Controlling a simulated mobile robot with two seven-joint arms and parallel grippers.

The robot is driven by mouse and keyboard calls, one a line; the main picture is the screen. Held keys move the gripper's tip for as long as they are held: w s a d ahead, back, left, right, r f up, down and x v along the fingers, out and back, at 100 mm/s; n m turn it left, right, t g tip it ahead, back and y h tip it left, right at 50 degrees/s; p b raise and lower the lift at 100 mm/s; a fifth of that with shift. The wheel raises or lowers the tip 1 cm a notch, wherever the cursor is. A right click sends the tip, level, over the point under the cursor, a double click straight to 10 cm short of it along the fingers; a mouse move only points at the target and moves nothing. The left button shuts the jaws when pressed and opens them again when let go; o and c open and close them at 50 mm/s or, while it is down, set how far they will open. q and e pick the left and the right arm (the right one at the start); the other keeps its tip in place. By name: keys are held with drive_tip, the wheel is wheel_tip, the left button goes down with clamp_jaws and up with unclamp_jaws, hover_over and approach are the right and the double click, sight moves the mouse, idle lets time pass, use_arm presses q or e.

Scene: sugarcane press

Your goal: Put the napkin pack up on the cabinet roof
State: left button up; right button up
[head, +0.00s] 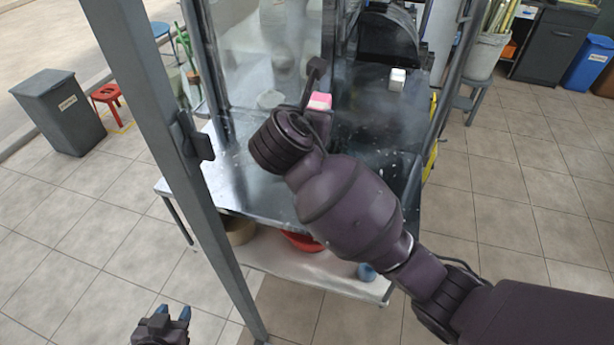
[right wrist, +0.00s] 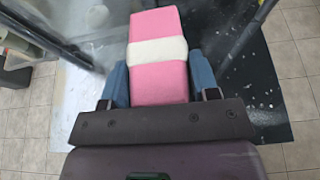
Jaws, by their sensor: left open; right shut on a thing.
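The napkin pack (right wrist: 160,85) is pink with a white band. In the right wrist view it sits between the two blue fingers of my right gripper (right wrist: 159,80), which is shut on it. In the head view a pink and white part of the pack (head: 320,101) shows past my right wrist, above the metal counter; my arm hides most of that gripper. My left gripper (head: 174,314) is open and empty at the bottom left, over the floor. A glass-sided cabinet (head: 255,45) stands at the back of the counter. Its roof is not clearly visible.
A grey metal post (head: 160,130) slants across the left of the head view. The metal counter (head: 245,180) has a lower shelf (head: 300,262) with a red bowl (head: 300,240). A small white block (head: 397,79) sits on the counter.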

wheel_tip(320, 180, down, 18)
drive_tip(key=shift+f+b, duration=0.1)
drive_tip(key=shift+b, duration=0.5)
drive_tip(key=shift+f, duration=0.15)
drive_tip(key=o, duration=1)
drive_tip(key=shift+o, duration=0.2)
